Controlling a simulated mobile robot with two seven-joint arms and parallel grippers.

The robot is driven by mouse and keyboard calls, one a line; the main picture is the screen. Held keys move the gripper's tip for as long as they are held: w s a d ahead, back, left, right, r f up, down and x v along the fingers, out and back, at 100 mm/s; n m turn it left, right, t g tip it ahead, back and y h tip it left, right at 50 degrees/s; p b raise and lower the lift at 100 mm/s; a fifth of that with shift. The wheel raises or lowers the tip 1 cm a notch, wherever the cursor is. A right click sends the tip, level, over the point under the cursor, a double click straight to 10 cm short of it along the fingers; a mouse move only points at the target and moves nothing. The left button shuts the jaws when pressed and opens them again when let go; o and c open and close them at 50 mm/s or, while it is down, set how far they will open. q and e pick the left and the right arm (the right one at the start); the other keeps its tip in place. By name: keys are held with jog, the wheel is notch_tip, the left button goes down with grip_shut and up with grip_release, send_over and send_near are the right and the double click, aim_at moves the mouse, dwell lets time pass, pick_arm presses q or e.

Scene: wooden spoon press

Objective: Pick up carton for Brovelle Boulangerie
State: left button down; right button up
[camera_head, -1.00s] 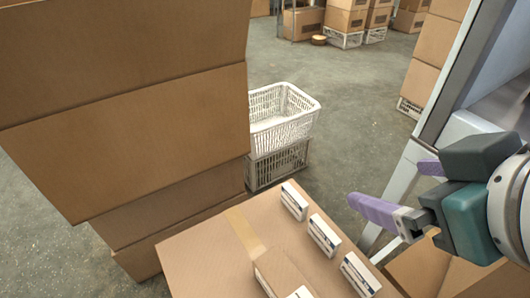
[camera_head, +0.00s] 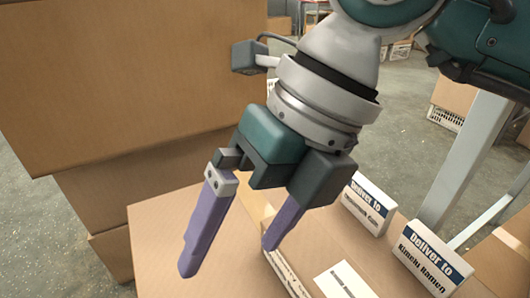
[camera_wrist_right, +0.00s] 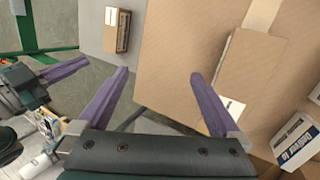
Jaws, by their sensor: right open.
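My right gripper (camera_head: 229,257) is open and empty, its purple fingers pointing down over a large cardboard box (camera_head: 160,240). It also shows in the right wrist view (camera_wrist_right: 160,80). A small brown carton (camera_wrist_right: 252,68) with a white label lies on the box, to the right of the fingers in that view. Its label (camera_head: 345,280) shows at the bottom of the head view, too blurred to read. One "Deliver to" sign (camera_head: 430,256) reads Kimchi Ramen; a second sign (camera_head: 368,204) is not clearly legible. Another purple-fingered gripper, apparently my left, shows partly at the left of the wrist view (camera_wrist_right: 62,70).
A tall stack of large boxes (camera_head: 120,90) stands close on the left of the head view. A grey post (camera_head: 468,150) stands at the right. In the wrist view another small carton (camera_wrist_right: 117,30) lies on a grey surface.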

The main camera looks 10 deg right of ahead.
aim_at(320, 256)
jog(key=w+d+f+h, duration=0.1)
jog(key=d, duration=0.2)
jog(key=w+d+f+h+b, duration=0.1)
jog(key=d+h, duration=0.1)
jog(key=d, duration=0.1)
jog(key=w+d+f+h, duration=0.1)
jog(key=d+h, duration=0.1)
jog(key=d, duration=0.1)
jog(key=shift+w+d+f+m+t+b, duration=0.1)
jog(key=shift+d+f+m+t+b, duration=0.2)
jog(key=shift+f+m, duration=0.1)
jog(key=shift+f, duration=0.35)
notch_tip(320, 256, down, 4)
jog(key=shift+f+b, duration=0.1)
jog(key=shift+b, duration=0.7)
jog(key=f+b, duration=0.1)
jog(key=f, duration=0.1)
jog(key=f+b, duration=0.1)
jog(key=f, duration=0.1)
jog(key=shift+a+f, duration=0.2)
jog(key=shift+f, duration=0.15)
pick_arm(q)
notch_tip(320, 256, down, 6)
jog(key=shift+f, duration=0.2)
jog(key=shift+d, duration=0.1)
pick_arm(e)
jog(key=shift+c, duration=0.2)
jog(key=shift+r, duration=0.1)
jog(key=c, duration=1.4)
